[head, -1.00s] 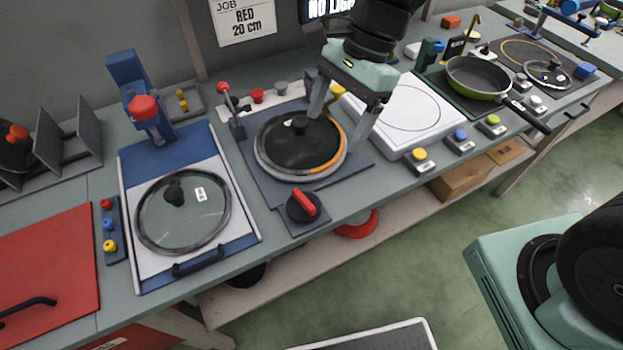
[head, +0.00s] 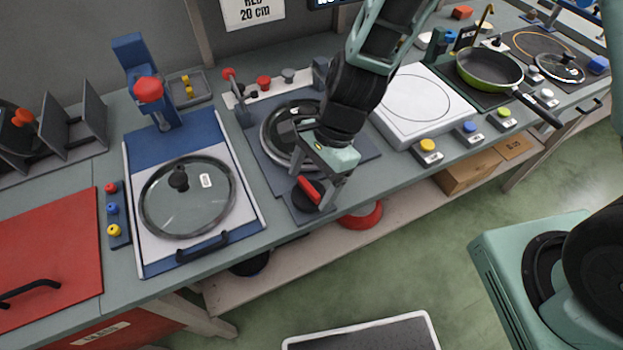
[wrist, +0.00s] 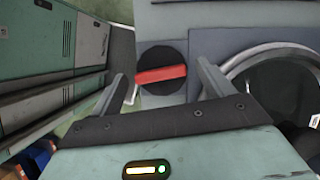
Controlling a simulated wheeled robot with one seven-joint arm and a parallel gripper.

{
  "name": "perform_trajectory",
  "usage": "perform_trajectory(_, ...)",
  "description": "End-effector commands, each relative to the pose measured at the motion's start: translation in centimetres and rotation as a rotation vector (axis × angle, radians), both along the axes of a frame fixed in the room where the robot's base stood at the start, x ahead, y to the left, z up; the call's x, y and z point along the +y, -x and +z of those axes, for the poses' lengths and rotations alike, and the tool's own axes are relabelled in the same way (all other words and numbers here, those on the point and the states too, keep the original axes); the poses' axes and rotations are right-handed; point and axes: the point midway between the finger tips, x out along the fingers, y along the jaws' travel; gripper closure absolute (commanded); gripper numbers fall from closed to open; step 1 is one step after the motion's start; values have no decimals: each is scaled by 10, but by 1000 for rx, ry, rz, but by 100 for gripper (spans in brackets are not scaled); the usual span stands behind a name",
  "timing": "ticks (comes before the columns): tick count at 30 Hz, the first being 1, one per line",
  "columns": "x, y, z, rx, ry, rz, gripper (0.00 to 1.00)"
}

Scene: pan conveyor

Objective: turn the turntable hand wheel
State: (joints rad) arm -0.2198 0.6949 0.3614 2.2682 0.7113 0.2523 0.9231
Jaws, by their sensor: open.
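The turntable hand wheel is a black round knob with a red bar handle (head: 309,191), on a grey plate at the front of the turntable station. In the wrist view the red bar (wrist: 161,74) lies nearly level across the black disc, between my two fingers. My gripper (head: 317,200) is open, its fingers on either side of the knob; in the wrist view my gripper (wrist: 163,82) frames it. I cannot tell whether a finger touches it. The turntable (head: 268,135), with a dark pan or lid on it, is partly hidden behind my arm.
A lidded pan (head: 188,197) sits on a blue and white station to the left. A white hob plate (head: 422,105) and a green pan (head: 489,72) are to the right. A lever with a red knob (head: 229,74) stands behind the turntable. The bench front edge is close by.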

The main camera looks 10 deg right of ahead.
Motion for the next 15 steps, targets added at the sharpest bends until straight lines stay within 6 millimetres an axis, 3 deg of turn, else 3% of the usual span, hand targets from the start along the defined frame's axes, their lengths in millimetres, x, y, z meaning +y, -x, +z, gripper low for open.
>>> perform_trajectory(9, 1, 0, -2, -1, -1, 1, 20)
perform_trajectory(14, 1, 0, -2, -1, -1, 1, 64)
perform_trajectory(15, 1, 0, -2, -1, -1, 1, 65)
